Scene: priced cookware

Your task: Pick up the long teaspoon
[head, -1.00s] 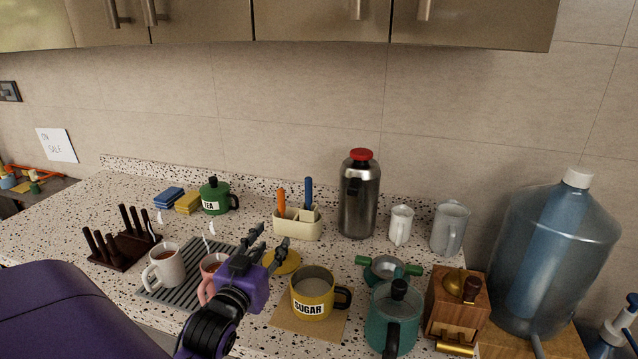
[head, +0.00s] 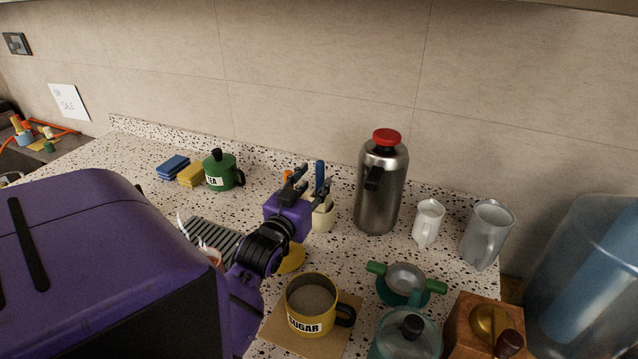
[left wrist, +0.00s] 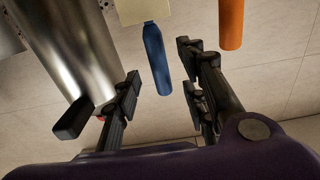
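A blue-handled utensil (head: 320,172) and an orange-handled one (head: 288,174) stand in the cream holder (head: 324,218), partly hidden behind my left gripper (head: 308,183). Only their handles show, so I cannot tell which is the long teaspoon. In the left wrist view, which is upside down, the blue handle (left wrist: 155,58) appears in the gap between the spread fingers of my left gripper (left wrist: 160,72). The orange handle (left wrist: 231,22) is outside them to the right. My left gripper is open and holds nothing. My right gripper is not in view.
A steel flask (head: 382,185) with a red lid stands close right of the holder, also in the left wrist view (left wrist: 65,45). In front are a yellow sugar mug (head: 312,307) and a teal strainer bowl (head: 400,285). A green tea pot (head: 220,171) stands left.

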